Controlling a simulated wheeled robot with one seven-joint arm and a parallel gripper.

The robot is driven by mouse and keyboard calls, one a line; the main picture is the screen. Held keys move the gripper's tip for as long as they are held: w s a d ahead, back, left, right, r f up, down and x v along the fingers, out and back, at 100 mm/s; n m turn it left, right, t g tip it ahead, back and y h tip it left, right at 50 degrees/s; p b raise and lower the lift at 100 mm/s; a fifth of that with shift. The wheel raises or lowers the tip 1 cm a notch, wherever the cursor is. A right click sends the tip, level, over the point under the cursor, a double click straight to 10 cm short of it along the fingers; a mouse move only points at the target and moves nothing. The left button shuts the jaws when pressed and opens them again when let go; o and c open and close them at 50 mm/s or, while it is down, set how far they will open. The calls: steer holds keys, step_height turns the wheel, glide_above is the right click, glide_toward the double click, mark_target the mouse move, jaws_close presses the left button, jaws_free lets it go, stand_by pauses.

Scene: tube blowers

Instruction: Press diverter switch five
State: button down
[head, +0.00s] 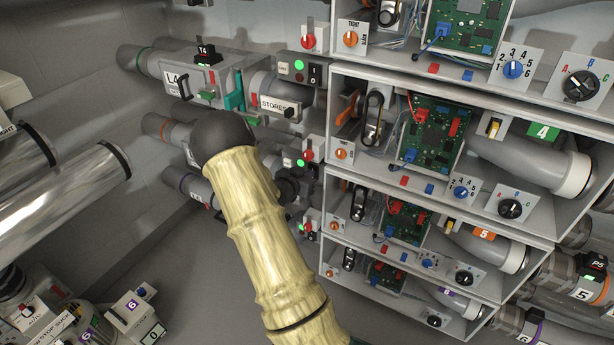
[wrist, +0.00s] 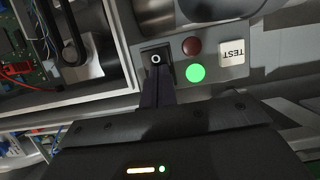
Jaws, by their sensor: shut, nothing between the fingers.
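In the wrist view, a small black rocker switch (wrist: 155,57) with a white ring mark sits on a grey panel. My gripper (wrist: 157,79) is shut and empty. Its fingertips are at the lower edge of this switch; I cannot tell whether they touch. No number shows on the switch. In the head view, my yellow arm hides much of the left bays, and my gripper cannot be made out clearly among the dark parts beside the second-row panel. A similar black switch (head: 315,74) shows on the panel above, with TEST and a green light.
In the wrist view, a dark red lamp (wrist: 191,46), a lit green lamp (wrist: 195,73) and a TEST label (wrist: 234,54) sit right of the switch. In the head view, stacked open bays hold circuit boards (head: 432,136) and knobs. Metal tubes (head: 70,190) lie at left.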

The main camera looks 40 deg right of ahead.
steer(key=shift+d+r, duration=0.1)
steer(key=shift+r, duration=0.05)
steer(key=p+v, duration=0.2)
steer(key=v, duration=1.2)
steer(key=shift+r, duration=0.35)
steer(key=shift+p, duration=0.35)
